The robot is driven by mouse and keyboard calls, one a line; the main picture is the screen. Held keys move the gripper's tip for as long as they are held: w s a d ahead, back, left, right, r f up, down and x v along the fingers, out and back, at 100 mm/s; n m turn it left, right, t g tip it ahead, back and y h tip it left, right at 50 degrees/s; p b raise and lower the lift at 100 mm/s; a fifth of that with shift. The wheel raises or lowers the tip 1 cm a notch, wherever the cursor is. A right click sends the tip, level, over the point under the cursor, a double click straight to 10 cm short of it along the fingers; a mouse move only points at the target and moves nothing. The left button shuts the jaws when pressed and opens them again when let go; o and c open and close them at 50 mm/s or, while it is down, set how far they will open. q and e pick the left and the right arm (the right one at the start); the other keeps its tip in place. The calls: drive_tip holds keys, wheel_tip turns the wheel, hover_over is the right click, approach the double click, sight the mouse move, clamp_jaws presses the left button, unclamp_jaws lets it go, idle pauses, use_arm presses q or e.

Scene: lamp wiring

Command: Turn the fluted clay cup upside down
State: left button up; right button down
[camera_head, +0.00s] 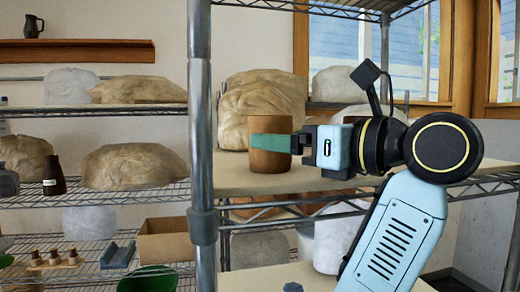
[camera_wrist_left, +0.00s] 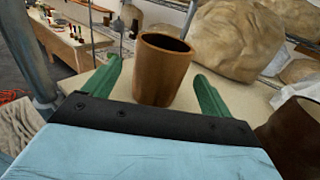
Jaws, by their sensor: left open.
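The brown clay cup (camera_head: 270,162) stands upright on the middle shelf, its open mouth up. In the left wrist view the cup (camera_wrist_left: 163,72) shows its dark inside; its fluting is hard to make out. My left gripper (camera_head: 258,141) reaches in level from the right in the head view. It is open, with one green finger across the cup's near side and the other hidden behind it. In the left wrist view the gripper (camera_wrist_left: 157,70) has the cup between its fingers, with gaps visible on both sides. My right gripper is not in view.
A metal shelf post (camera_head: 201,130) stands close left of the cup. Wrapped clay lumps (camera_head: 258,108) sit behind it. A second dark brown vessel (camera_wrist_left: 293,135) is at the right edge of the left wrist view. Some bare shelf board (camera_head: 232,178) shows beside the cup.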

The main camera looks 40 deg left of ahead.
use_arm(q)
drive_tip(key=a, duration=0.2)
drive_tip(key=shift+w+a, duration=0.15)
drive_tip(key=shift+a, duration=0.2)
drive_tip(key=shift+d, duration=0.1)
drive_tip(key=c, duration=1.1)
drive_tip(key=shift+c, duration=0.4)
drive_tip(key=shift+r, duration=0.1)
